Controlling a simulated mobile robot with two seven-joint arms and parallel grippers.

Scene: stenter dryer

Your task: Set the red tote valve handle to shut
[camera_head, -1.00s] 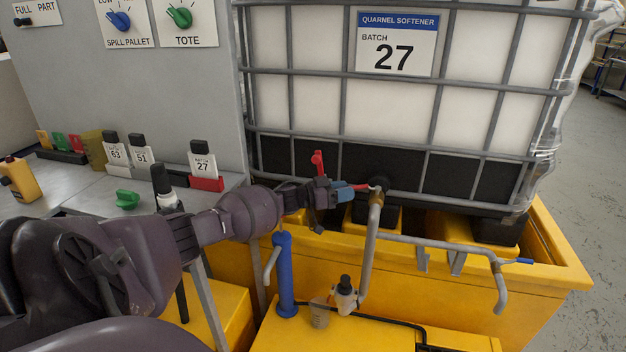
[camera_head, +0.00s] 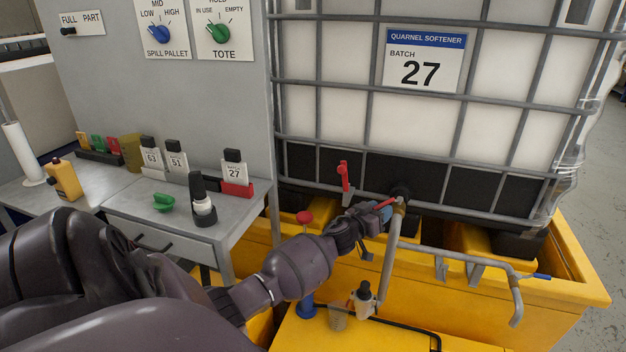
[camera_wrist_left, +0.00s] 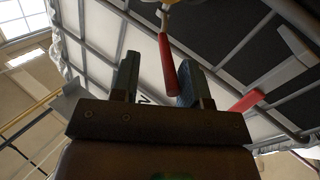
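The red tote valve handle (camera_head: 385,203) points left and slightly down from the valve (camera_head: 401,192) at the tote's lower front. In the left wrist view the red handle (camera_wrist_left: 168,66) reaches down between my two finger tips, nearer the right finger. My left gripper (camera_head: 378,214) is at the handle in the head view, its fingers partly hidden. In the left wrist view my left gripper (camera_wrist_left: 160,80) is open, with a wide gap between its fingers. I cannot tell whether a finger touches the handle. My right gripper is not in view.
A grey pipe (camera_head: 393,250) drops from the valve, close to my gripper. An upright red lever (camera_head: 343,176) stands left of it, and a red knob (camera_head: 304,217) lies lower. The caged tote (camera_head: 330,100) sits above the yellow spill pallet (camera_head: 560,290). A bench (camera_head: 120,195) is left.

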